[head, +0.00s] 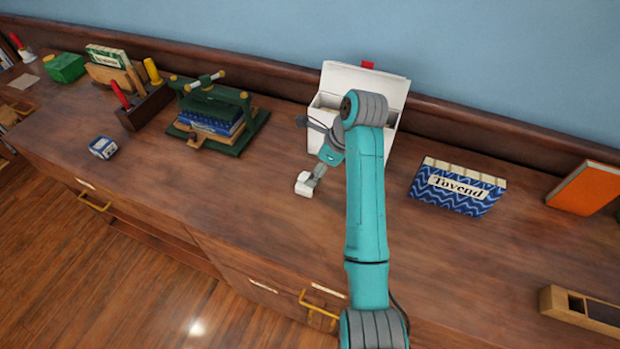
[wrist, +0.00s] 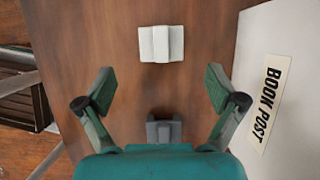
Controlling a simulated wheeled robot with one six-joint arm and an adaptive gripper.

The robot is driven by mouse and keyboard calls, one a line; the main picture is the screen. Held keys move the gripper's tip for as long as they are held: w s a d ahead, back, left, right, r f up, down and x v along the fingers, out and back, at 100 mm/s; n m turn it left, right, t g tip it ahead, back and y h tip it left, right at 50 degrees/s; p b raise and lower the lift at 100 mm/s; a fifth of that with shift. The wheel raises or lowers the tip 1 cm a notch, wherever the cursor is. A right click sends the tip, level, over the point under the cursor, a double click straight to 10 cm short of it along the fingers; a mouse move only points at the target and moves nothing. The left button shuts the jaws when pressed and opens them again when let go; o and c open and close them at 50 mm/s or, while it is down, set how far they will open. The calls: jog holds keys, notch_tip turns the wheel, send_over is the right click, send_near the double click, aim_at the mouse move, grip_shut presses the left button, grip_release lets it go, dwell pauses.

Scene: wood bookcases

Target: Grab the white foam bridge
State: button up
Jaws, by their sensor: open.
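The white foam bridge (wrist: 161,44) is a small white block with a raised ridge. It lies on the brown wooden top, ahead of my gripper and near the middle of the wrist view. In the head view the white foam bridge (head: 302,189) shows beside my gripper's tip, in front of the white box. My gripper (wrist: 160,80) is open, with its two fingers wide apart and nothing between the tips. The bridge lies beyond the fingertips in the wrist view. In the head view my gripper (head: 318,172) is partly hidden by my arm.
An open white box (head: 365,79) stands behind my gripper; its "BOOK POST" side (wrist: 285,60) is close on the right in the wrist view. A green press (head: 217,115) stands to the left. The counter between press and bridge is clear.

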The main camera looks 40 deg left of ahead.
aim_at(300, 188)
jog(key=shift+x, duration=3.85)
jog(key=shift+w, duration=0.1)
jog(key=shift+c, duration=0.3)
jog(key=c, duration=0.8)
